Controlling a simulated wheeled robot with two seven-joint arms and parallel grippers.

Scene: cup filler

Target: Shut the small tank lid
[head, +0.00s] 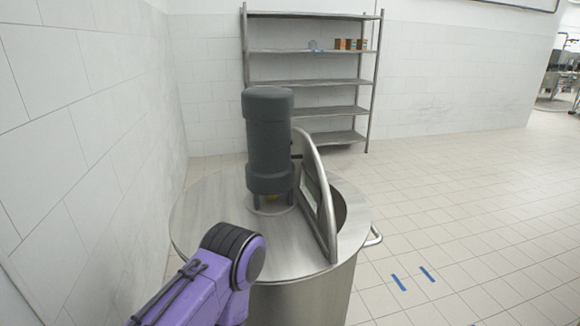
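A round steel tank (215,235) stands in front of me in the head view. Its small lid (318,190) stands raised, nearly upright, on the right part of the tank top. The opening beside the lid shows as a dark gap on its right, partly hidden by the lid. A purple and black arm link of mine reaches in at the lower left, in front of the tank. Neither of my grippers shows in the view.
A dark grey motor (268,140) stands on the tank top, close to the lid's left. A side handle (374,237) sticks out at the tank's right. A metal shelf (305,82) with small boxes stands behind.

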